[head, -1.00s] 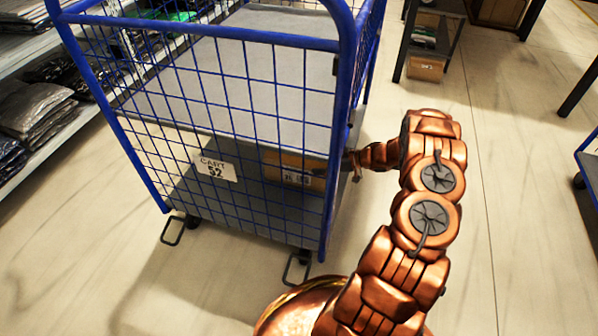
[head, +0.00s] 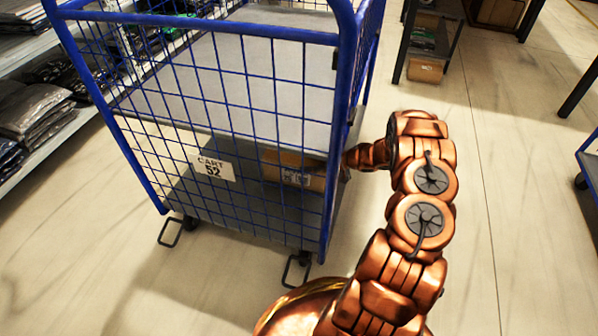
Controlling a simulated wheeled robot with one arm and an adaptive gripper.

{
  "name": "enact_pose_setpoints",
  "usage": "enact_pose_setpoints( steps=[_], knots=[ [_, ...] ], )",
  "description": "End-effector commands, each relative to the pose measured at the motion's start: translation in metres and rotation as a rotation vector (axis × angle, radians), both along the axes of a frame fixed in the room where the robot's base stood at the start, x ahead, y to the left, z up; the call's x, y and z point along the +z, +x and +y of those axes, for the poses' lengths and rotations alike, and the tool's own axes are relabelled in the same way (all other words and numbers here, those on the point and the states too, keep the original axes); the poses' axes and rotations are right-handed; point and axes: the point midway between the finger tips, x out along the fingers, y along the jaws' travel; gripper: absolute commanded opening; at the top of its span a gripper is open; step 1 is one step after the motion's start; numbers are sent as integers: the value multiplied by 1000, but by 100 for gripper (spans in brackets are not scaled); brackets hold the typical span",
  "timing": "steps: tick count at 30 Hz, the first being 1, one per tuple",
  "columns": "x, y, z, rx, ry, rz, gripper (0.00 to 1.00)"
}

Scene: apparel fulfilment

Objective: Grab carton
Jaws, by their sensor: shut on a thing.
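A brown cardboard carton (head: 283,173) with a small printed label lies on the lower deck of the blue wire-mesh cart (head: 345,60). I see it through the front mesh, near the deck's right side. My copper arm reaches in from the cart's right side. My gripper (head: 344,172) is at the carton's right end, shut on it. The cart's corner post and mesh hide most of the fingers, so the exact grip does not show.
The cart's upper grey deck (head: 235,85) is above the carton. Shelves with folded garments (head: 35,108) stand at left. A dark rack (head: 432,45) stands at the back.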

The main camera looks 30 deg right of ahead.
Motion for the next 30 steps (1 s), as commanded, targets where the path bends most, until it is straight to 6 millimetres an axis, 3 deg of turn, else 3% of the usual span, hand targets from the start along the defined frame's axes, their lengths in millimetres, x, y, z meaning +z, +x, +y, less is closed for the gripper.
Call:
enact_pose_setpoints(
  steps=[2,12,23,30],
  knots=[
    [0,0,0,0,0,0,35],
    [0,0,0,0,-1,1,0],
    [2,0,0,0,-1,-1,0],
    [26,1,0,1,-2,0,0]
  ],
)
